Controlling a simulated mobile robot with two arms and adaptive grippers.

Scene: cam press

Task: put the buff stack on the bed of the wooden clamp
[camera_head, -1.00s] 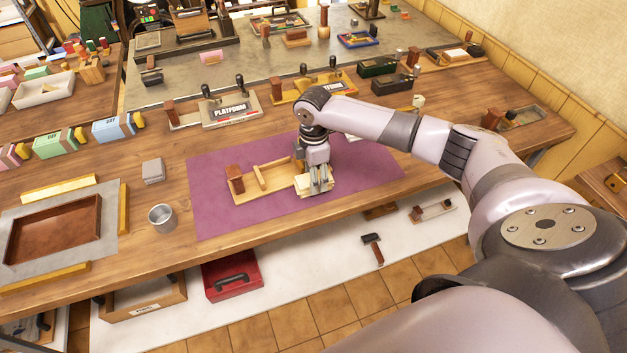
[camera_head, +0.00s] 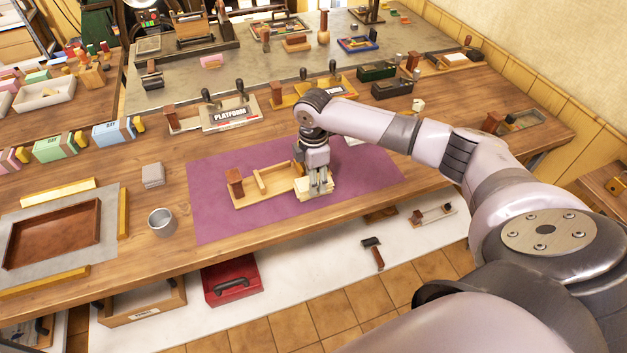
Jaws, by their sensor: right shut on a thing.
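The wooden clamp (camera_head: 262,186) lies on the purple mat in the head view, a pale wooden frame with a brown block at its left end. My right gripper (camera_head: 319,190) points down at the clamp's right end. It is shut on the buff stack (camera_head: 308,195), a small cream block partly covered by the fingers. The stack is at or just over the right end of the clamp; I cannot tell whether it touches the bed. My left gripper is not in view.
The purple mat (camera_head: 222,214) has free room around the clamp. A grey stack (camera_head: 153,174) and a metal cup (camera_head: 161,221) stand to its left. Platform-labelled presses (camera_head: 229,113) stand behind. A brown tray (camera_head: 52,236) lies far left. The table's front edge is close to the clamp.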

